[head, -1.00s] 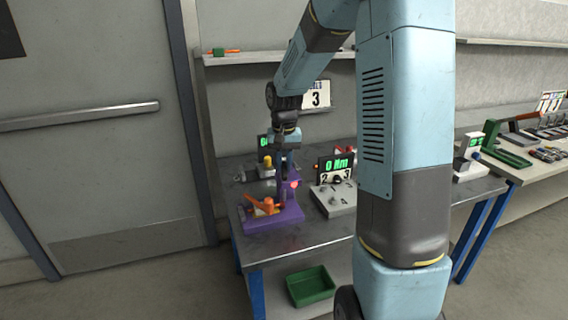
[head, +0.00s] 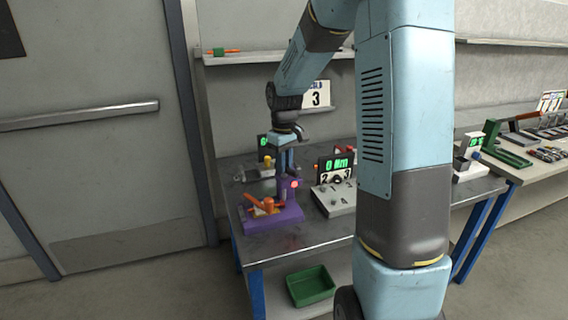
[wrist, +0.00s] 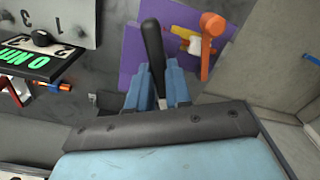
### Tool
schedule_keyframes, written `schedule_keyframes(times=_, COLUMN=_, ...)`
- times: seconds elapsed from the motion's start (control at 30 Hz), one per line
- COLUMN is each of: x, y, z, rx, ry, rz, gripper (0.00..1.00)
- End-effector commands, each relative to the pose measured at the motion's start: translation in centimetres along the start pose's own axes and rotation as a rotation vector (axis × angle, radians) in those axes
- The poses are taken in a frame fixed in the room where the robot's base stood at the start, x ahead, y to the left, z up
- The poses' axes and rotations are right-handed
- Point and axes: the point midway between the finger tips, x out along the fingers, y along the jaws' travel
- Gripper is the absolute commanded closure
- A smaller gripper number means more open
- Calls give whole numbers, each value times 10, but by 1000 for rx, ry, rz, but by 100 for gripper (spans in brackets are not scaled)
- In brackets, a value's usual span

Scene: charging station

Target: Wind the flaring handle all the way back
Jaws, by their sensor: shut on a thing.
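The purple flaring fixture (head: 290,216) stands on the near left of the metal bench, with a post, a red knob and an orange lever (head: 266,204) on its base. In the wrist view its purple base (wrist: 132,68) lies below my gripper, with the orange lever (wrist: 207,45) to the right. My gripper (head: 285,163) is above the post, pointing down. In the wrist view my gripper (wrist: 158,85) has its blue fingers shut on a black handle (wrist: 153,48), which sticks out past them. The lower end of the handle is hidden by the fingers.
A torque display unit (head: 337,198) stands right of the fixture. A second unit with a green display (head: 263,142) is behind it. A green bin (head: 311,286) sits below the bench. A door (head: 100,160) is at left. Bare bench (head: 300,240) lies in front.

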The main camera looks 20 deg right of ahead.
Motion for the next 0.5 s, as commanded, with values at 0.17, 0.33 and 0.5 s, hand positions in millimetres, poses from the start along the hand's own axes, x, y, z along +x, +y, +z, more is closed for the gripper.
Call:
schedule_keyframes(times=0.17, x=0, y=0, z=0, rx=-168, ry=1, rz=1, gripper=100)
schedule_keyframes(times=0.33, x=0, y=0, z=0, rx=-329, ry=1, rz=1, gripper=100)
schedule_keyframes(times=0.5, x=0, y=1, z=0, rx=-487, ry=1, rz=2, gripper=100)
